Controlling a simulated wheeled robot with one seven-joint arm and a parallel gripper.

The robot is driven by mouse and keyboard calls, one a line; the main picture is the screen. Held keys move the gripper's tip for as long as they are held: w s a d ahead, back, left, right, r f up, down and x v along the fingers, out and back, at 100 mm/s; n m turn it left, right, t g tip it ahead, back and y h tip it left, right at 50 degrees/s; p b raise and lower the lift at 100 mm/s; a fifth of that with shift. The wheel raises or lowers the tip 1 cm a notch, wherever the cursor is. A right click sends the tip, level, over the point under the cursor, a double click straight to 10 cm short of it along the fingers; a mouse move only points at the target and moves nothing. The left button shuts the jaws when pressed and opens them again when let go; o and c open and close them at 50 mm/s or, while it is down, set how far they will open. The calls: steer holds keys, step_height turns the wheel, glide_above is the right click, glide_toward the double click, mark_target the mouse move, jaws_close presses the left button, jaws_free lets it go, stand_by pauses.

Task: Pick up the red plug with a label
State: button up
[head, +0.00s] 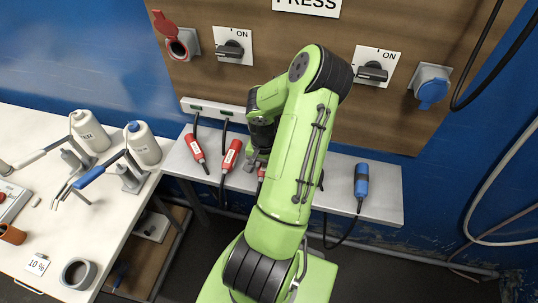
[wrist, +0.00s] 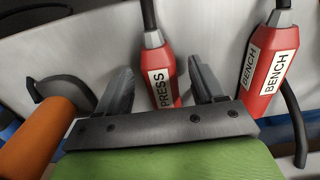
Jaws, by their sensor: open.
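A red plug (wrist: 164,88) with a white PRESS label lies between the two spread fingers of my gripper (wrist: 160,72) in the wrist view. My gripper is open, with a gap visible on each side of the plug. A second red plug (wrist: 268,62), labelled BENCH, lies to the right there. In the head view, part of a red plug (head: 261,172) shows beside my arm, mostly hidden. Two more labelled red plugs, one nearer (head: 230,156) and one farther left (head: 196,149), lie on the grey shelf.
The grey shelf (head: 385,205) also carries a blue plug (head: 361,182) at the right. A wooden panel (head: 420,130) with switches and sockets rises behind. A white bench (head: 40,190) with bottles is at left.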

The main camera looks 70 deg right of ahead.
steer(key=c, duration=1.2)
steer(key=shift+r, duration=0.1)
